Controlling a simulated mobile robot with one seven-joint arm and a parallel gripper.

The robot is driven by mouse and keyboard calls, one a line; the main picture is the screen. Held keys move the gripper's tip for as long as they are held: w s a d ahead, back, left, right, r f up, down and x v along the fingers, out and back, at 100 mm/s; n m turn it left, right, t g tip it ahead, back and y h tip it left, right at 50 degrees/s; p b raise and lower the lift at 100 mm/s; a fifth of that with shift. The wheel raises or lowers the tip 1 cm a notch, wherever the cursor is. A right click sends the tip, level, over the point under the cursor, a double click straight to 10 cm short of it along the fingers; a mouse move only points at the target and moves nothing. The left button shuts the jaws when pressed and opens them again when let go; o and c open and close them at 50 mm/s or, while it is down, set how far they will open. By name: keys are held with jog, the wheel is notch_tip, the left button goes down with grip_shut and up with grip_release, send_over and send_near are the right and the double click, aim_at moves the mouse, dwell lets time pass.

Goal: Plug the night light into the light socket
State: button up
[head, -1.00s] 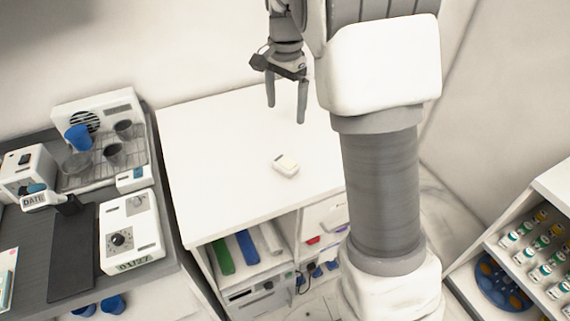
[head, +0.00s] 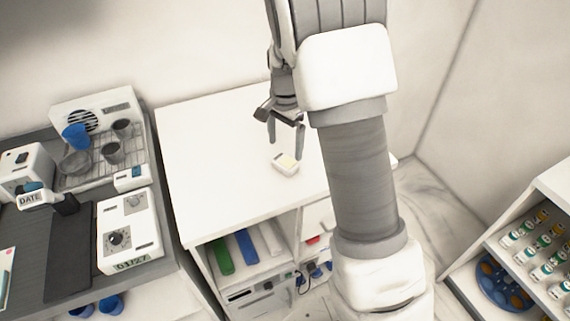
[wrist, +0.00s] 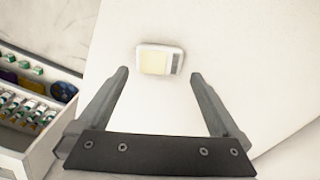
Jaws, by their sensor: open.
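The night light (head: 286,164) is a small white block with a pale yellow panel and a grey part. It lies on the white cabinet top (head: 215,150). In the wrist view the night light (wrist: 159,60) lies just beyond the fingertips, roughly centred between them. My gripper (head: 286,149) is open and empty, pointing down over the cabinet top close to the night light; it also shows in the wrist view (wrist: 158,75). I cannot make out a light socket for certain in these views.
A dark counter (head: 30,250) on the left holds a white machine with cups (head: 95,130) and a white dial box (head: 128,232). Binders (head: 247,248) stand on the shelf below. A shelf of small bottles (head: 535,245) stands at the right. The cabinet top around the night light is clear.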

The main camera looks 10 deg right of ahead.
aim_at(285, 160)
jog(key=shift+f, duration=2.6)
jog(key=shift+s, duration=0.1)
jog(key=c, duration=1)
jog(key=shift+c, duration=0.2)
jog(key=shift+r, duration=0.1)
